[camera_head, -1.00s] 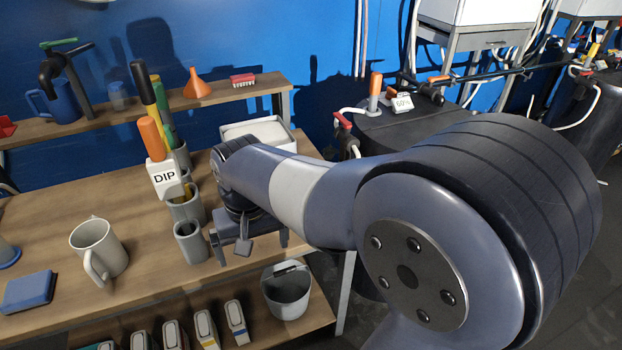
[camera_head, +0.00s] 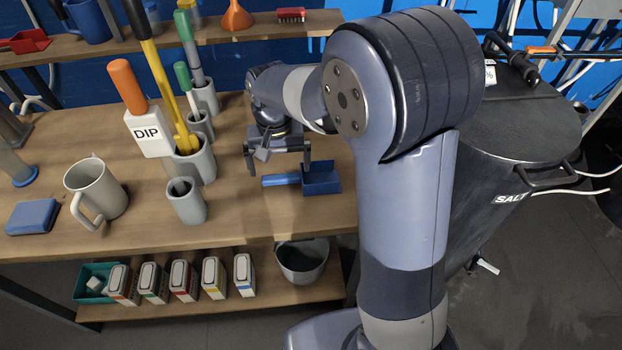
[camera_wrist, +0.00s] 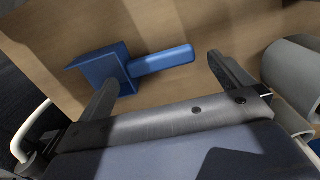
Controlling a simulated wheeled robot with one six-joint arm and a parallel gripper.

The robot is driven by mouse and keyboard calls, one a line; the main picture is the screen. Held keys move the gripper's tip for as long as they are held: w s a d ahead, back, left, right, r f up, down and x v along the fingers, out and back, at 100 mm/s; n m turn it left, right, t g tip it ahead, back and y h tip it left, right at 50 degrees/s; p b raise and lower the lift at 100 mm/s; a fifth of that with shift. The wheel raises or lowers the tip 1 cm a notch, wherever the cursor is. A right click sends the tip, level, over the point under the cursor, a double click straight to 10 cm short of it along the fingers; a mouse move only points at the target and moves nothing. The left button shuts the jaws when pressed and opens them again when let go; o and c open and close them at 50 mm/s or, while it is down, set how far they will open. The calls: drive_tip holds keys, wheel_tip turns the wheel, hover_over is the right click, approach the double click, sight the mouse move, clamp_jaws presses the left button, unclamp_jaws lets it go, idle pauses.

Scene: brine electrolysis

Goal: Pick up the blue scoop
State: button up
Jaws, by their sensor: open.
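The blue scoop (camera_head: 321,179) lies on the wooden table near its front right, with a square pan at the right and a straight handle pointing left. My gripper (camera_head: 279,168) is open and empty above and just behind the scoop's handle, its two fingers spread left and right. In the wrist view the scoop (camera_wrist: 103,64) shows beyond my gripper (camera_wrist: 168,82), its handle lying between the two fingers' directions. One finger overlaps the lower edge of the pan in that view; I cannot tell whether they touch.
A grey mug (camera_head: 96,188) and a blue block (camera_head: 32,217) are further left. A bucket (camera_head: 303,262) and several boxes sit on the lower shelf. A dark drum (camera_head: 520,130) stands right.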

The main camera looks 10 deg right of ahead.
sight(282, 176)
drive_tip(key=f, duration=0.5)
drive_tip(key=shift+w+d+f, duration=0.1)
drive_tip(key=shift+w+d, duration=0.05)
drive_tip(key=shift+w, duration=0.05)
drive_tip(key=c, duration=0.8)
